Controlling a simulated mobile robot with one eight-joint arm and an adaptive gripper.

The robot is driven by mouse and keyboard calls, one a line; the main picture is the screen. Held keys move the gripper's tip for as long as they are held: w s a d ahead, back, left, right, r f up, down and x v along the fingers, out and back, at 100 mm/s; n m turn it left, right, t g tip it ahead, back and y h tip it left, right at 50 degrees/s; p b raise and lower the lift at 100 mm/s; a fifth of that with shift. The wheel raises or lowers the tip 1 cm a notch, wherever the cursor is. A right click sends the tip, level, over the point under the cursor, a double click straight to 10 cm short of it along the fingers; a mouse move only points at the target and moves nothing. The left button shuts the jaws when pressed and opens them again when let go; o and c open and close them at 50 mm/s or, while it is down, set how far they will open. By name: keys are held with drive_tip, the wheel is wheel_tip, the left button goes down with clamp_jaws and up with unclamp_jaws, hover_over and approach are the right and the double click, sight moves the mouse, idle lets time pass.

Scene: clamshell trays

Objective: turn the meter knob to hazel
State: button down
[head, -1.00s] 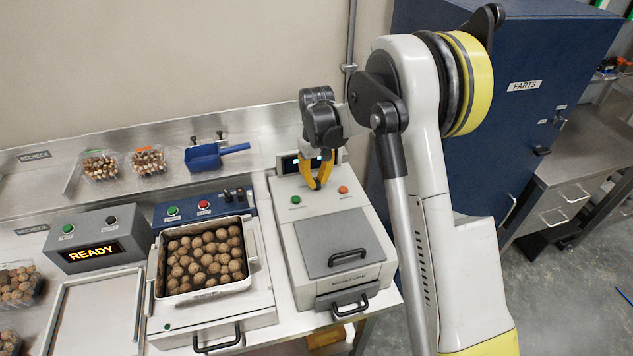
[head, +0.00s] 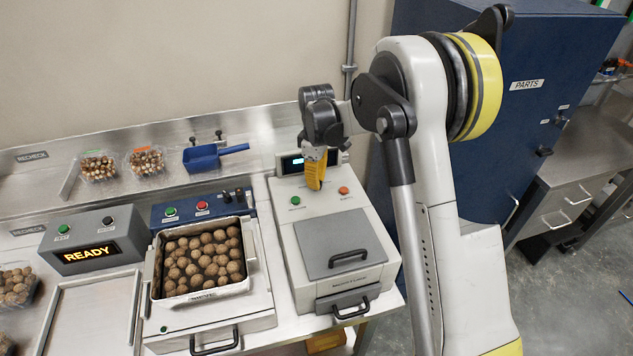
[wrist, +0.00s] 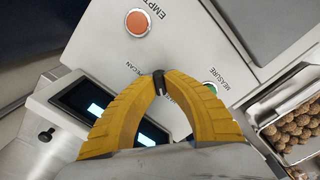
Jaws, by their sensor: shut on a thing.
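The meter (head: 318,212) is a pale grey machine with a lid, a green button, an orange button and a small display. My gripper (head: 316,187) points down at its top panel, between the two buttons and in front of the display. In the wrist view my yellow fingers (wrist: 160,82) are shut on a small black knob (wrist: 159,84). The word PECAN shows on the panel beside the knob. The display (wrist: 100,110) is partly covered by the fingers.
A tray of round brown nuts (head: 158,291) stands left of the meter. A grey box reading READY (head: 92,254) is further left. A blue scoop (head: 214,157) and two clamshells of nuts (head: 98,167) sit on the back shelf. A blue cabinet (head: 480,120) stands at the right.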

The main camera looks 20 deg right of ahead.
idle(0.3)
drive_tip(key=c, duration=1.5)
unclamp_jaws()
drive_tip(key=shift+o, duration=0.2)
wheel_tip(320, 180, up, 12)
